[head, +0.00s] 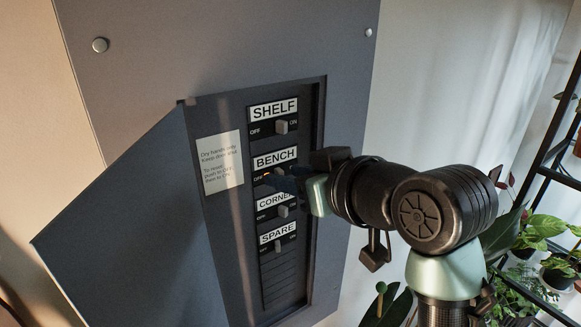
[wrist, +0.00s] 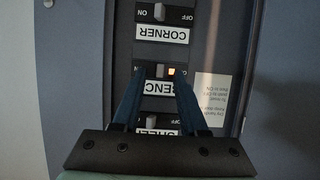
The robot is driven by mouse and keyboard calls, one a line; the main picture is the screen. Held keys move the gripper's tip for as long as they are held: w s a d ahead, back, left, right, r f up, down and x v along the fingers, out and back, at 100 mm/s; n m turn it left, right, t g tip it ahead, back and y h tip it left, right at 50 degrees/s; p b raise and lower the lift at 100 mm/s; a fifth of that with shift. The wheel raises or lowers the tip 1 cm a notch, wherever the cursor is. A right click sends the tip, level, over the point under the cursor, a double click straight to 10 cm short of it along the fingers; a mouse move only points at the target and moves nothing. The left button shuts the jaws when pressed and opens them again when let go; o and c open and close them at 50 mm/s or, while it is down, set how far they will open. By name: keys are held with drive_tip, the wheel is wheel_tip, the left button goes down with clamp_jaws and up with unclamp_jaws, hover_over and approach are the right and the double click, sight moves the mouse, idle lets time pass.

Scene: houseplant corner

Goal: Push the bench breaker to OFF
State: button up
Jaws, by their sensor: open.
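The bench breaker lever (wrist: 160,71) shows in the wrist view, where the picture is upside down. It is a small grey lever above the inverted BENCH label, roughly in line with the other levers. An orange light shows beside it, on the side marked OFF. My gripper (wrist: 158,73) is open, with one blue finger on each side of the lever; contact is not clear. In the head view, my gripper (head: 279,179) reaches in from the right at the BENCH row (head: 275,160), and its fingers largely hide that lever.
The shelf breaker (head: 281,127) is above; the corner breaker (head: 283,212) and spare breaker (head: 278,246) are below, close by. The open panel door (head: 125,220) stands out at left, beside a paper notice (head: 219,160). Potted plants (head: 540,235) on a black rack are at right.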

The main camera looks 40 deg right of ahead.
drive_tip(key=shift+w+f, duration=0.1)
drive_tip(key=shift+w, duration=0.05)
clamp_jaws()
drive_tip(key=shift+a, duration=0.1)
drive_tip(key=shift+w+a+m+g+h+p, duration=0.15)
drive_tip(key=shift+a+m+g+h, duration=0.15)
drive_tip(key=shift+m+h, duration=0.6)
drive_tip(key=shift+a+m+g+h+p, duration=0.1)
drive_tip(key=shift+a+m+g+h, duration=0.2)
drive_tip(key=shift+m+h, duration=0.6)
drive_tip(key=shift+w+a+m+g+h+p, duration=0.1)
drive_tip(key=shift+a+m+g+h+p, duration=0.2)
drive_tip(key=shift+m+h, duration=0.6)
unclamp_jaws()
